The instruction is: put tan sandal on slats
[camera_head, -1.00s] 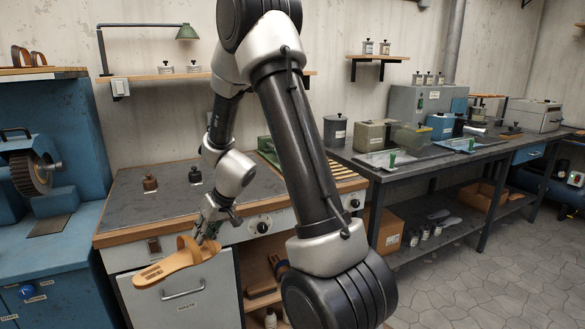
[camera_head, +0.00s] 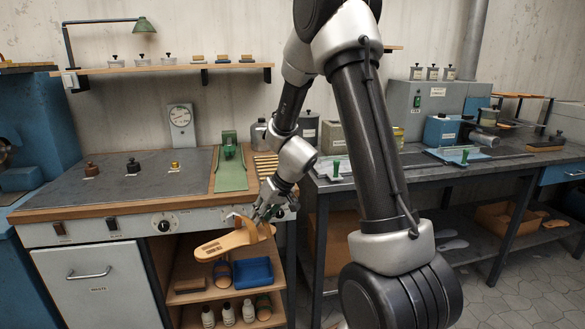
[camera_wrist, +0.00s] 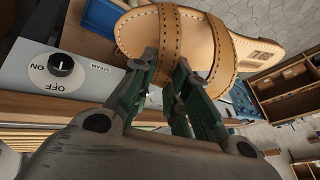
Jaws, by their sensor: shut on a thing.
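The tan sandal (camera_head: 228,242) hangs in front of the workbench, its sole roughly level and its toe toward the left in the head view. My gripper (camera_head: 266,208) is shut on the sandal near its straps. In the wrist view the sandal (camera_wrist: 230,45) lies across the top and my gripper's fingers (camera_wrist: 167,75) hold it at the strap. The slats (camera_head: 266,165) are pale wooden strips at the right end of the bench top, partly hidden behind my arm. They also show at the lower left of the wrist view (camera_wrist: 30,137).
A green device (camera_head: 230,170) stands left of the slats. Weights and small pots (camera_head: 133,166) sit on the bench. Below, an open shelf holds a blue tray (camera_head: 253,272) and several bottles (camera_head: 228,313). A control knob (camera_head: 164,226) is on the bench front.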

